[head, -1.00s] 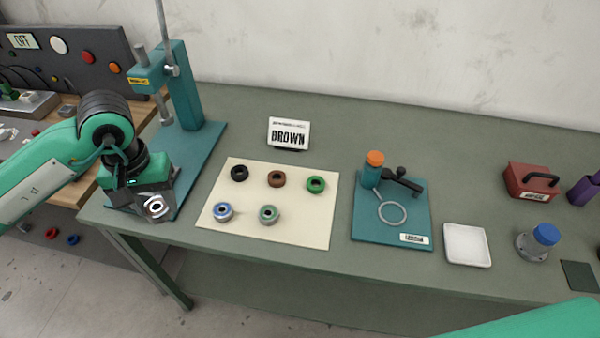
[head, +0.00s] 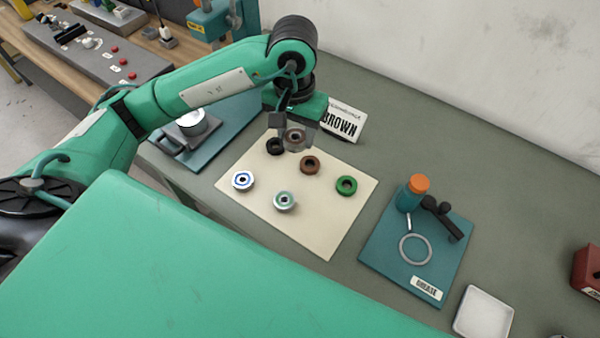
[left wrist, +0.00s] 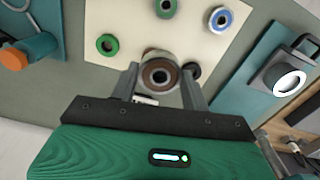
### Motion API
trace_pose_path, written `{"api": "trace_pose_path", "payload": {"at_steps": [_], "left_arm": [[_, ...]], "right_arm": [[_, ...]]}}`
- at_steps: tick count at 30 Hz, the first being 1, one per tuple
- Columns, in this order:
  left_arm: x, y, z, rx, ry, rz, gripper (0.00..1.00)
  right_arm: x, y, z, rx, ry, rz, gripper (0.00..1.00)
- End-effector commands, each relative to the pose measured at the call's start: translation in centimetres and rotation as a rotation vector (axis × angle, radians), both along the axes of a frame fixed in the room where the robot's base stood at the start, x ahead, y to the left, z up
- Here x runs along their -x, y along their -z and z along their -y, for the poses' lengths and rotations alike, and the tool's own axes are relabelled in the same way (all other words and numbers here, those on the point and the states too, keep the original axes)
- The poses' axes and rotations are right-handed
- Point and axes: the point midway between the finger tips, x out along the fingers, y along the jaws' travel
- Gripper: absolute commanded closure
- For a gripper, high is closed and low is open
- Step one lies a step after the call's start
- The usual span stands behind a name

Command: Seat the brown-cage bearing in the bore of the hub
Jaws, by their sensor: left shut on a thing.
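The brown-cage bearing (left wrist: 160,76) is between the fingertips of my left gripper (head: 294,144), which is shut on it. In the head view the bearing (head: 294,136) shows above the back edge of the cream mat (head: 322,232). In the left wrist view my left gripper (left wrist: 160,82) has the mat beyond it. My right gripper is out of view.
On the mat lie a black ring (head: 275,146), a brown ring (head: 310,165), a green ring (head: 347,185), a blue bearing (head: 243,180) and a green bearing (head: 285,201). The "BROWN" sign (head: 342,122) stands behind. A grease board (head: 385,262) and white tray (head: 484,312) are right.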

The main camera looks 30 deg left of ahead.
Motion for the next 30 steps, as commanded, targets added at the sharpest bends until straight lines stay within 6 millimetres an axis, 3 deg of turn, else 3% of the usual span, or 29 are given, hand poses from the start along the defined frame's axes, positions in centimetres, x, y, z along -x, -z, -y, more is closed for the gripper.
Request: {"api": "trace_pose_path", "payload": {"at_steps": [18, 30], "left_arm": [[0.1, 10.8, 0.0, 0.000, -0.001, -0.003, 0.82], [0.1, 14.4, 0.1, 0.001, -0.002, -0.004, 0.82]], "right_arm": [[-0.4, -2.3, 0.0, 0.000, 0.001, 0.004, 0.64], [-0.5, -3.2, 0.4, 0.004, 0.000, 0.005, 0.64]]}}
